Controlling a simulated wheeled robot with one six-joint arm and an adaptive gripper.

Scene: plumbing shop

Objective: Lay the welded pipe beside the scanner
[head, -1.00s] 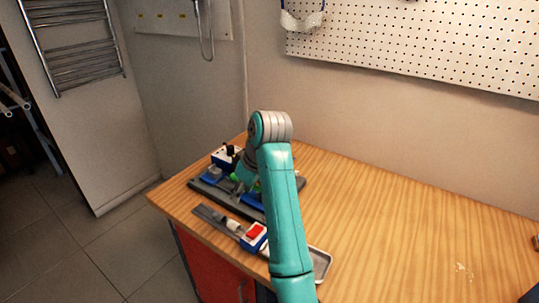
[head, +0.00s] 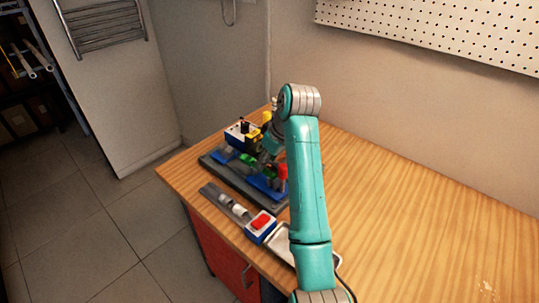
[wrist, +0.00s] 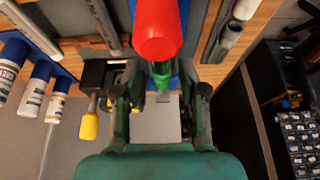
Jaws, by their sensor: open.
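My gripper (wrist: 160,95) is open in the wrist view, its two dark fingers apart. A red cylinder (wrist: 157,30) stands out ahead of it, with a small green piece (wrist: 161,70) just below, between the finger lines; I see no contact. In the head view my gripper (head: 268,152) is low over the workstation (head: 212,160), partly hidden by my arm; the red cylinder (head: 283,172) shows beside it. A grey pipe with a white sleeve (head: 228,201) lies along the front. I cannot tell for sure which piece is the welded pipe or the scanner.
A blue-white box with a red top (head: 261,224) stands at the pipe's right end, next to a metal tray (head: 284,242). A black device with a yellow handle (wrist: 90,120) is left of my fingers. White bottles (wrist: 35,90) stand farther left. The bench (head: 420,220) is clear at right.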

